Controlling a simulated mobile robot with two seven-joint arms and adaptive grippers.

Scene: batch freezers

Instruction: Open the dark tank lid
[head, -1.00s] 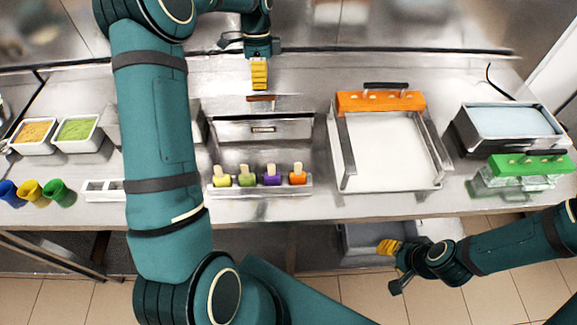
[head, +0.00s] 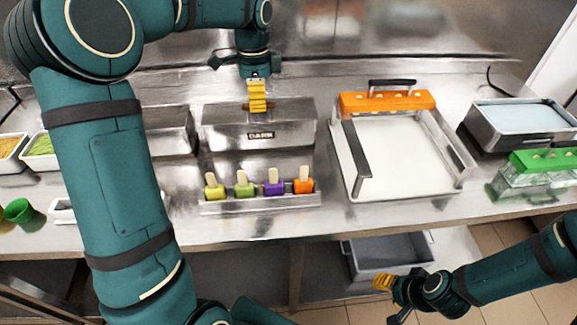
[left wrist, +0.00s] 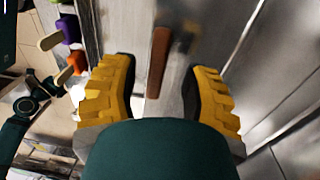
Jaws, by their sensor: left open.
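The dark tank (head: 260,137) is a metal box with a "DARK" label on its front, at the back middle of the counter in the head view. Its flat metal lid (head: 222,111) lies closed on top. My left gripper (head: 257,104) points down at the lid's middle, its yellow fingers over the handle. In the left wrist view the brown bar handle (left wrist: 158,62) shows between and ahead of the two open fingers (left wrist: 160,90); I cannot tell whether they touch it. My right gripper (head: 383,283) is low at the front right, in front of the counter, seemingly empty.
A holder (head: 262,203) with several coloured stick moulds stands before the tank. A white tray (head: 402,185) with an orange-topped frame is to the right. A blue-filled bath (head: 525,118) and green-topped mould (head: 545,160) are farther right. A grey bin (head: 390,255) is below.

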